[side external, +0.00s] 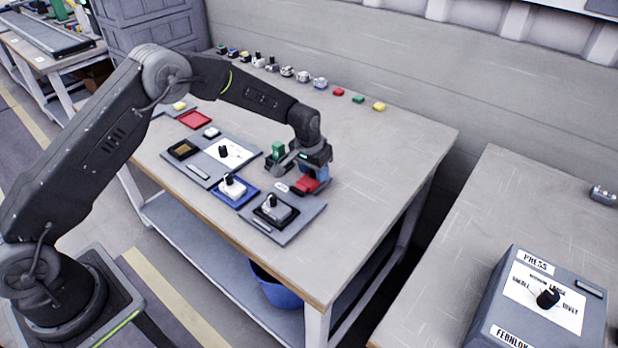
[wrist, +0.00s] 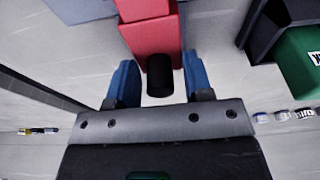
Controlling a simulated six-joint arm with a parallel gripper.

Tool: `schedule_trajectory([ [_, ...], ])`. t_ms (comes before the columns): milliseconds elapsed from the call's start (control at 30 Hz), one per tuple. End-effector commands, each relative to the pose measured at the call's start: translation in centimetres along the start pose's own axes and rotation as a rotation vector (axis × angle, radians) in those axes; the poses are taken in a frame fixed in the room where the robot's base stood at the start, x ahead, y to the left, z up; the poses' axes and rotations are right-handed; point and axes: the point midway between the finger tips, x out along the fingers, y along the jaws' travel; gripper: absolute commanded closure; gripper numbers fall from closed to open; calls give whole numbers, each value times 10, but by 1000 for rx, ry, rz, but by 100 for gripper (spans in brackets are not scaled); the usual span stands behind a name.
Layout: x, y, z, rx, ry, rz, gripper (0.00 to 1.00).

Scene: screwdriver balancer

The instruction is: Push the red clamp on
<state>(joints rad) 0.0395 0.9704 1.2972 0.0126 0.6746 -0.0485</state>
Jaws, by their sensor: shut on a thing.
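The red clamp (side external: 305,186) shows at the far corner of a grey plate (side external: 297,222); I cannot tell whether it touches the plate. In the wrist view the clamp (wrist: 150,35) is a red block with a black cylinder at its near end. My gripper (wrist: 161,88) has its blue fingers on either side of the clamp's near end and is shut on it. In the side view my gripper (side external: 320,172) points down above the plate. A grey part with a black knob (side external: 272,205) sits in a dark holder on the plate.
A green block (side external: 277,149) stands just left of my gripper. A blue tray (side external: 238,199) with a white knobbed part, another grey plate and a red tray (side external: 195,120) lie to the left. Several small parts line the back edge. The table's right side is clear.

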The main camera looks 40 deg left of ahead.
Motion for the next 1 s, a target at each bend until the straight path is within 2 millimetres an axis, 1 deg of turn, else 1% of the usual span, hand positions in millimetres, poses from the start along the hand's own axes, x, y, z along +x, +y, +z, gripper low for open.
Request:
schedule_trajectory([
  [167, -2, 0, 5, 0, 1, 0, 77],
  [733, -9, 0, 37, 0, 1, 0, 77],
  [1000, -10, 0, 45, 0, 1, 0, 77],
])
